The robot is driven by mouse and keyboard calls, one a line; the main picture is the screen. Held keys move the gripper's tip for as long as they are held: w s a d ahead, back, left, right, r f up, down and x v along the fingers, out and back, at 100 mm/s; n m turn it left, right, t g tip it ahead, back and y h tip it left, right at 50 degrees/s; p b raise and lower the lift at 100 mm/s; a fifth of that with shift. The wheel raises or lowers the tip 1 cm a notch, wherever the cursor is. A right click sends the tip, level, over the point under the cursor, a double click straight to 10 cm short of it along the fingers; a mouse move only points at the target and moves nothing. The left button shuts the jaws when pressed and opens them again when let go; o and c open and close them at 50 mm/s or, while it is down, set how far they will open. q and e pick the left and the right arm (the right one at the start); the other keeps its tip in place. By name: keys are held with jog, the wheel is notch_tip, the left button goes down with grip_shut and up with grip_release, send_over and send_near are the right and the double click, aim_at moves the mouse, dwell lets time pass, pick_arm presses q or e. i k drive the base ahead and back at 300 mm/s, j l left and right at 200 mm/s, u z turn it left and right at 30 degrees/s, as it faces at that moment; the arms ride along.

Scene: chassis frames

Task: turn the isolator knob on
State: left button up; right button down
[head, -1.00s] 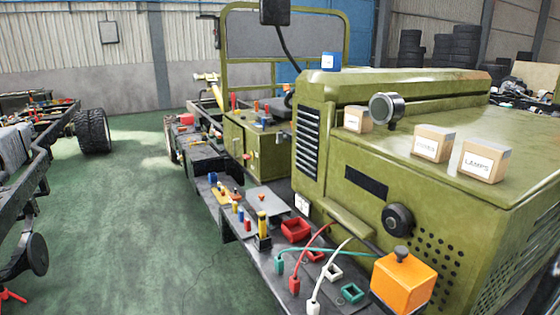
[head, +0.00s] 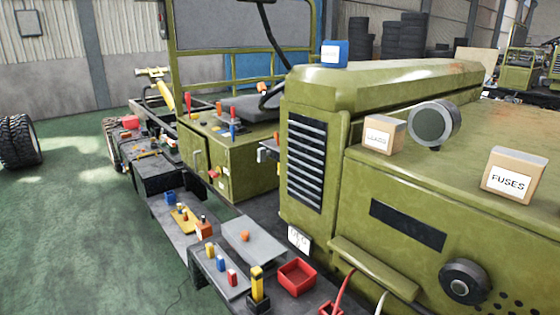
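I cannot tell for sure which part is the isolator knob. A small red knob (head: 214,174) shows on the side of the green box behind the engine hood; it is too small to read its position. A black round fitting with a pale centre (head: 463,283) sits on the green hood side at the lower right. A small orange knob-like piece (head: 244,236) sits on a grey plate (head: 252,258) on the chassis shelf. Neither of my grippers is in view.
The green vehicle hood (head: 400,185) fills the right, with a FUSES box (head: 513,178), a smaller box (head: 384,134) and a round lamp (head: 434,123) on it. A red tray (head: 297,278) and a yellow-and-black tool (head: 258,290) are on the shelf. Green floor (head: 70,220) is clear at left.

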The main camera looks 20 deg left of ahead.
aim_at(214, 174)
jog(key=i+j, duration=0.15)
jog(key=j, duration=0.2)
jog(key=i+j, duration=0.2)
jog(key=i+j+z, duration=0.1)
jog(key=j, duration=0.35)
jog(key=i+j, duration=0.2)
jog(key=j, duration=0.15)
jog(key=i+j, duration=0.15)
jog(key=j, duration=0.2)
jog(key=i+j, duration=0.15)
jog(key=j, duration=0.15)
jog(key=i+z, duration=0.05)
